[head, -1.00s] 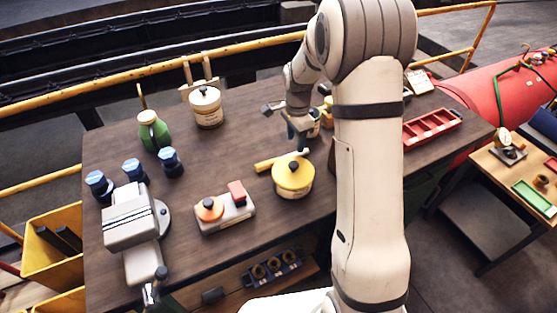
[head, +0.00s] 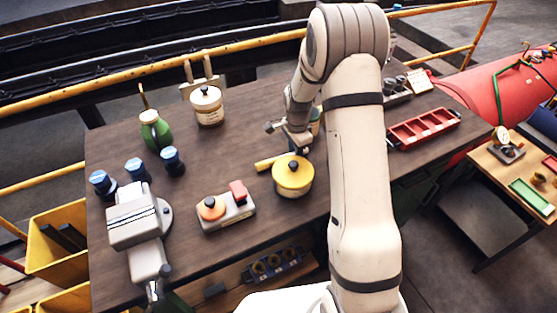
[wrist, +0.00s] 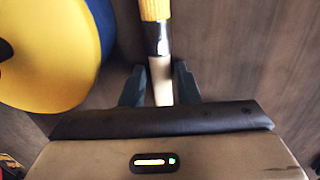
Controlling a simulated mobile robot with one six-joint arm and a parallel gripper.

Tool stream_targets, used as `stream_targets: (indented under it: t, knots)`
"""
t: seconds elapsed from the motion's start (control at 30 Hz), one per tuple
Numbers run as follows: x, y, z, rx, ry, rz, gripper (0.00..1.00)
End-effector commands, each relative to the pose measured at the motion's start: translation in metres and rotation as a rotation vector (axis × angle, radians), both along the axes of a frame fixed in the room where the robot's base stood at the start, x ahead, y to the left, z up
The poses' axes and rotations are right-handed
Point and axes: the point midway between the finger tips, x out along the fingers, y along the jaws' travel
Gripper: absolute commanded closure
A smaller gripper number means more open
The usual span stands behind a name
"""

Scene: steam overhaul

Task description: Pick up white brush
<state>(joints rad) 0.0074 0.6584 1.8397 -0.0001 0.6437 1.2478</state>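A brush lies on the dark wooden bench behind the yellow-lidded pot. Its yellow handle end (head: 265,164) shows in the head view. In the wrist view the brush (wrist: 155,10) has a yellow ribbed part, a silver band and a pale cream-white part. My gripper (wrist: 159,85) is open, with its two dark fingers on either side of the pale part and a gap at each side. In the head view my gripper (head: 299,150) is low over the bench, just behind the pot, and partly hides the brush.
The yellow-lidded pot (head: 293,175) stands very close to my gripper and fills the left of the wrist view (wrist: 50,50). A red tray (head: 424,129), a white jar (head: 207,105), a green bottle (head: 155,131) and a block with orange knob (head: 226,209) stand farther off.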

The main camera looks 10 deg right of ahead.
Motion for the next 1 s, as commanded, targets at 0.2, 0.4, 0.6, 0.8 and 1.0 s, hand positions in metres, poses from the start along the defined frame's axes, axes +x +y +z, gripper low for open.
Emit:
stream_targets:
  t: [0.2,0.4,0.6,0.8,1.0]
  knots:
    - [0.0,0.0,0.0,0.0,0.0,0.0,0.9]
    - [0.0,0.0,0.0,0.0,0.0,-0.001,1.0]
    - [0.0,-0.001,0.001,0.0,-0.001,-0.001,1.0]
    - [0.001,-0.001,0.022,0.0,-0.006,-0.001,1.0]
    - [0.001,-0.001,0.063,0.0,-0.005,-0.002,1.0]
